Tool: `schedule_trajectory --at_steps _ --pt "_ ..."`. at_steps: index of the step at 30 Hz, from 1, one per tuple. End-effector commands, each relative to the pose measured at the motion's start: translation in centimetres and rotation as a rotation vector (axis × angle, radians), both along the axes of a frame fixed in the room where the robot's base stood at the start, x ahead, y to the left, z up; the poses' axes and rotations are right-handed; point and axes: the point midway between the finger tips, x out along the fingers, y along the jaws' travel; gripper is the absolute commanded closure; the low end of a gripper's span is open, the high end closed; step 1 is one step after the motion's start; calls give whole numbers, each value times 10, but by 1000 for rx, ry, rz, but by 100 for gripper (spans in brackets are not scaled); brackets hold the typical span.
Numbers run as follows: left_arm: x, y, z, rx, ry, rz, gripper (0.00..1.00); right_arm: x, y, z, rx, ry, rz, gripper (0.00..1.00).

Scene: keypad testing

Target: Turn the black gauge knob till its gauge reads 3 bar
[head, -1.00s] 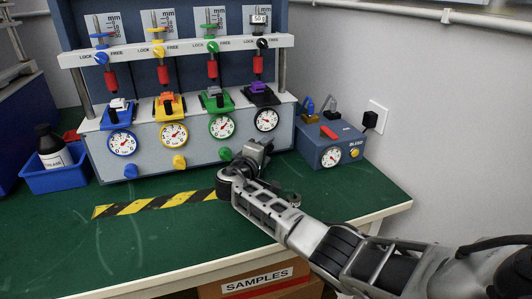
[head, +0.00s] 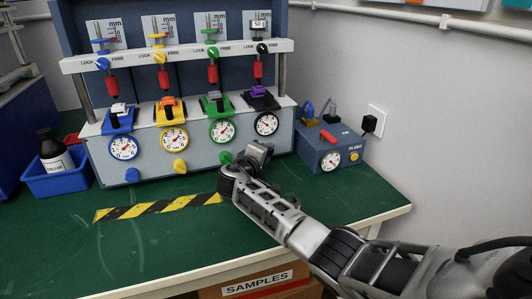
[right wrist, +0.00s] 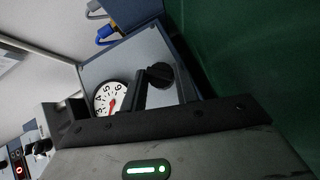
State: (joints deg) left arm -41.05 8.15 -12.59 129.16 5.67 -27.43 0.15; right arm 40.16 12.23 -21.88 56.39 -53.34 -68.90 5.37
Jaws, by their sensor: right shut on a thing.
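The black gauge (head: 267,123) is the rightmost dial on the grey panel, with a white face and black rim. It also shows in the right wrist view (right wrist: 111,98), tilted, with a red needle; I cannot read its exact value. The black knob (right wrist: 160,74) stands beside the gauge in the right wrist view; in the head view my gripper hides it. My right gripper (head: 258,152) reaches the panel below the black gauge. In the right wrist view its fingers (right wrist: 162,88) are shut on the knob. My left gripper is not in view.
Blue, yellow and green gauges with matching knobs, including the green knob (head: 225,157), sit left of my gripper. A blue-grey bleed box (head: 312,150) stands close on the right. A blue bin (head: 55,180) with a bottle stands left. The green bench front is mostly clear.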

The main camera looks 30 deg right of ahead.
Motion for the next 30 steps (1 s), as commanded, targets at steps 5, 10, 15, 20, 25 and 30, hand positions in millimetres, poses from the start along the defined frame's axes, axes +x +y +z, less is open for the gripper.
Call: schedule_trajectory --at_steps 5,10,15,20,25,30 --pt "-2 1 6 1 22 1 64 -1 0 6 136 -32 -1 93" --pt "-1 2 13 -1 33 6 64 -1 -1 8 263 -63 -1 93" --pt "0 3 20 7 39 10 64 -1 -2 8 371 -88 -1 93" --pt "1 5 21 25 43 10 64 -1 -2 8 445 -106 -1 93" --pt "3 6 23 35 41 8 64 -1 -3 7 491 -118 0 93" --pt "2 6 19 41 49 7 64 -1 -3 7 507 -121 0 93"
